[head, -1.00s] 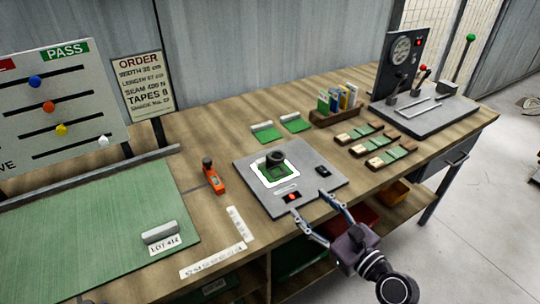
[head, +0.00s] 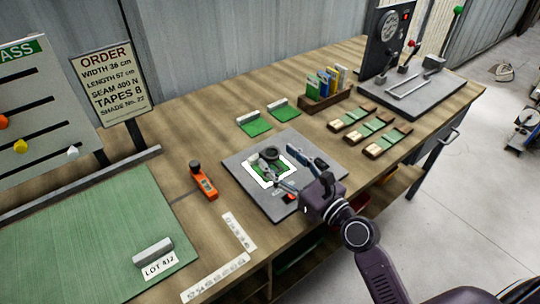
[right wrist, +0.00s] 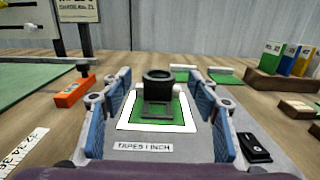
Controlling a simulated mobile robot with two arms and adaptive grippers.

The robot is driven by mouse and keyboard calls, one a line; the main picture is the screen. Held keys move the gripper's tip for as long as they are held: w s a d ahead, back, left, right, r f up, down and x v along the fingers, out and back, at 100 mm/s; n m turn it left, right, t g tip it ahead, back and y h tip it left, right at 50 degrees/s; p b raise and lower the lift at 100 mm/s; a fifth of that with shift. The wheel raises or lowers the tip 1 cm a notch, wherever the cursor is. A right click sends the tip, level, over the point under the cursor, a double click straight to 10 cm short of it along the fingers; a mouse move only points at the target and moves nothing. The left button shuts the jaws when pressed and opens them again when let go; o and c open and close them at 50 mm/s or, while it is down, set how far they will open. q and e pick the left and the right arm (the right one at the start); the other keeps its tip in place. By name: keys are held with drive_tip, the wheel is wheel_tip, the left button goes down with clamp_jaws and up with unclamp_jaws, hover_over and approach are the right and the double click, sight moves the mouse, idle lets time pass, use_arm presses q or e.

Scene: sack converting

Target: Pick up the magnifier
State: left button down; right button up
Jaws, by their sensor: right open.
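The magnifier (head: 269,155) is a small dark piece with a round black eyepiece on a square frame. It stands on a green swatch inside a white border on the grey plate (head: 241,177). In the right wrist view the magnifier (right wrist: 158,92) is upright, centred between my fingers and beyond them. My right gripper (head: 281,168) is open and low over the plate, on the near side of the magnifier. In the right wrist view its blue-padded fingers (right wrist: 160,112) are spread wide with nothing held. My left gripper is not in view.
An orange tool (head: 204,183) lies left of the plate. A small black device (right wrist: 254,147) sits on the plate by the right finger. Green samples (head: 254,123) lie behind, and wooden-ended swatches (head: 367,132) to the right. An L-shaped ruler (head: 238,230) is at the front.

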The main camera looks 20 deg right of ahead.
sight(270, 151)
drive_tip(key=x, duration=0.4)
drive_tip(key=c, duration=1.1)
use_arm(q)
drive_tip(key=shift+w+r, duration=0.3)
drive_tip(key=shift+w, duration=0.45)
use_arm(e)
drive_tip(key=shift+c, duration=1.3)
